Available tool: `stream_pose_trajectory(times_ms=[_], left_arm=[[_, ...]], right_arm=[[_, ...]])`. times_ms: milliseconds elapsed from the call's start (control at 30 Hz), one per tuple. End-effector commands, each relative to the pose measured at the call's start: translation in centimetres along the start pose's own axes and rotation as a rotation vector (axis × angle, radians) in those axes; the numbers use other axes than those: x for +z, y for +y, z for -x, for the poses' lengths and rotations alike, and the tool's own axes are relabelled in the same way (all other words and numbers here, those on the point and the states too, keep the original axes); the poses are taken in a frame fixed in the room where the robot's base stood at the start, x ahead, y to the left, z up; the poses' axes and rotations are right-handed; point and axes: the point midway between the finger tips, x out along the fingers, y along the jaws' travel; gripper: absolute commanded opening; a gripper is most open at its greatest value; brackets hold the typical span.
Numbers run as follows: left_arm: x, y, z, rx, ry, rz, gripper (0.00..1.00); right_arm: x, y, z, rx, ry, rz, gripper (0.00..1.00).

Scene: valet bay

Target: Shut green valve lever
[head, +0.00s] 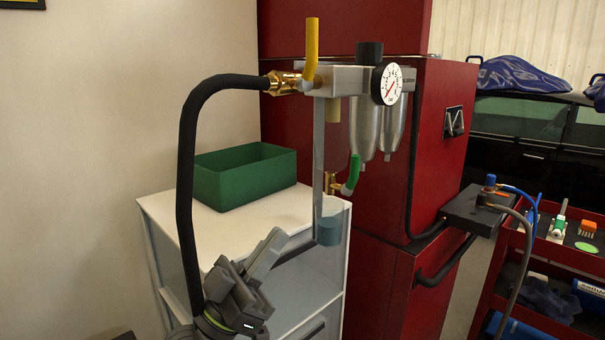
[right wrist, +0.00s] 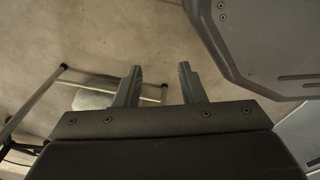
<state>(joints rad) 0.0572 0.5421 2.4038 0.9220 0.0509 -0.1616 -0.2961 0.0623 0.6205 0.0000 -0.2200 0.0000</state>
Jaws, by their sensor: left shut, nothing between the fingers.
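The green valve lever (head: 351,173) sits on a small brass valve (head: 331,183) beside the vertical post, below the metal filter bowls. The lever stands up from the valve, tilted a little to the right. My left gripper (head: 272,250) is shut and empty, below and to the left of the lever, in front of the white cabinet and clear of the lever. My right gripper (right wrist: 160,68) shows only in the right wrist view; its two fingers are apart with nothing between them, over a grey floor.
A yellow lever (head: 311,52) stands upright on the upper brass valve. A black hose (head: 186,150) curves down left of the post. A gauge (head: 387,85) faces forward. A green bin (head: 245,177) sits on the white cabinet (head: 155,205). A red cabinet (head: 440,150) stands behind.

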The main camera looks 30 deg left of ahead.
Motion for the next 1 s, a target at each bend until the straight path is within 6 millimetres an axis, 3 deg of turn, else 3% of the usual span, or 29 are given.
stream_pose_trajectory(times_ms=[200,567,733,1000], left_arm=[[-0.1,0.1,0.0,0.002,0.002,0.001,0.00],[-0.2,0.0,-0.7,0.001,0.004,0.001,0.00],[-0.4,0.1,-3.2,0.001,0.007,0.003,0.00],[-0.5,0.0,-9.2,0.000,0.006,0.004,0.00]], right_arm=[[0.1,1.4,0.0,0.017,-0.001,0.007,0.36],[0.4,1.9,0.4,0.023,-0.005,0.009,0.36],[0.3,1.8,1.5,0.021,-0.006,0.008,0.36],[0.0,1.3,4.0,0.013,-0.006,0.005,0.36]])
